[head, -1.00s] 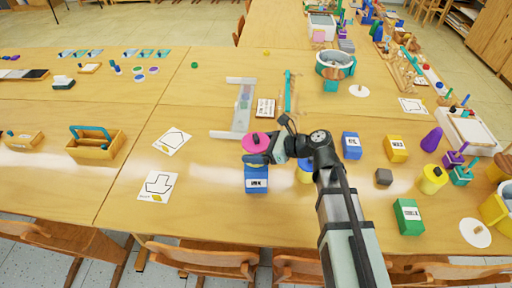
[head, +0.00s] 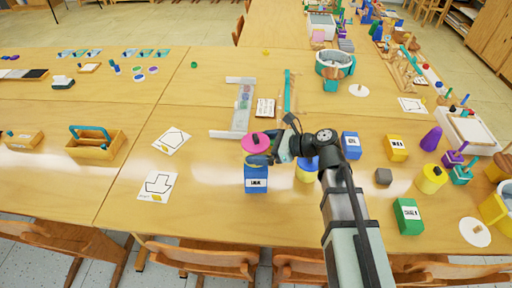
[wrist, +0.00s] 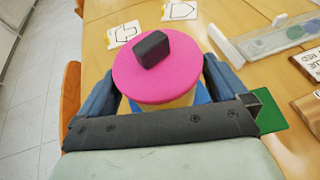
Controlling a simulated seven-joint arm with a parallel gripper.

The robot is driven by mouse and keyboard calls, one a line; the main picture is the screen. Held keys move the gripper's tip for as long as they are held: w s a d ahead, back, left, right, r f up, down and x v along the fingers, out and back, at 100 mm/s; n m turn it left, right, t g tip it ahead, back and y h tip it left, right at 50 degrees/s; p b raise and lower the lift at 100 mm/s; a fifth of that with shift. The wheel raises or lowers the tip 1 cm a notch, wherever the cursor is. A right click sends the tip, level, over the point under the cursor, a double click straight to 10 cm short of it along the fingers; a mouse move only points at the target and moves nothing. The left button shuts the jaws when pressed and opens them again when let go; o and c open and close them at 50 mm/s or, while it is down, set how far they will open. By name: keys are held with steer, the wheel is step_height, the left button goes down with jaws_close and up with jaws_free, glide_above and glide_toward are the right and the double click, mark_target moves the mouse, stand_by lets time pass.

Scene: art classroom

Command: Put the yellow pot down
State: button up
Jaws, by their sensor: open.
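A yellow pot (wrist: 180,101) with a pink lid and a dark knob sits between my fingers in the wrist view; little of its body shows. In the head view its pink lid (head: 257,143) shows just behind the blue INK box (head: 256,179). My gripper (head: 262,158) is open, with one finger on each side of the pot; it also shows in the wrist view (wrist: 160,90). Blue shows below the pot in the wrist view. I cannot tell whether the pot rests on the box or behind it, or whether the fingers touch it.
Blue (head: 352,146), yellow (head: 396,149) and green (head: 407,216) boxes stand farther right. Two arrow cards (head: 158,186) (head: 172,141) lie left, with bare table around them.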

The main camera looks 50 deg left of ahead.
steer(key=v, duration=1)
steer(key=shift+d, duration=0.15)
